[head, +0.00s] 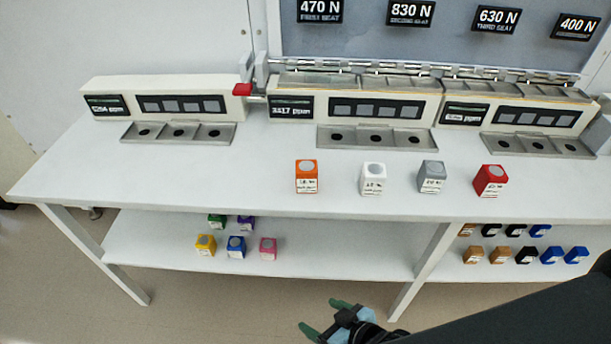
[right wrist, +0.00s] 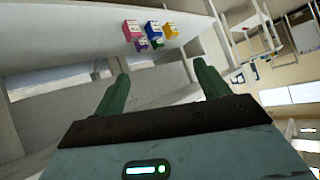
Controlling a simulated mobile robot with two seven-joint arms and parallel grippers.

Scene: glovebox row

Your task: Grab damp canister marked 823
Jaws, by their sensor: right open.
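Canisters with small white labels stand on the bench: orange (head: 306,176), white (head: 373,178), grey (head: 431,176) and red (head: 490,180). On the lower shelf at left stand yellow (head: 205,245), blue (head: 236,247), pink (head: 268,248), green (head: 216,221) and purple (head: 246,223) canisters. No label is readable as 823, and dampness cannot be told. My right gripper (head: 326,318) is open and empty, low in front of the bench and apart from all canisters. In the right wrist view its fingers (right wrist: 161,75) point toward the lower-shelf group. My left gripper is out of view.
Several orange-brown, black and blue canisters (head: 525,256) stand on the lower shelf at right. A bench leg (head: 424,268) separates the two shelf bays. Units with readouts and three-hole trays (head: 178,133) line the bench's back. The bench front at left is clear.

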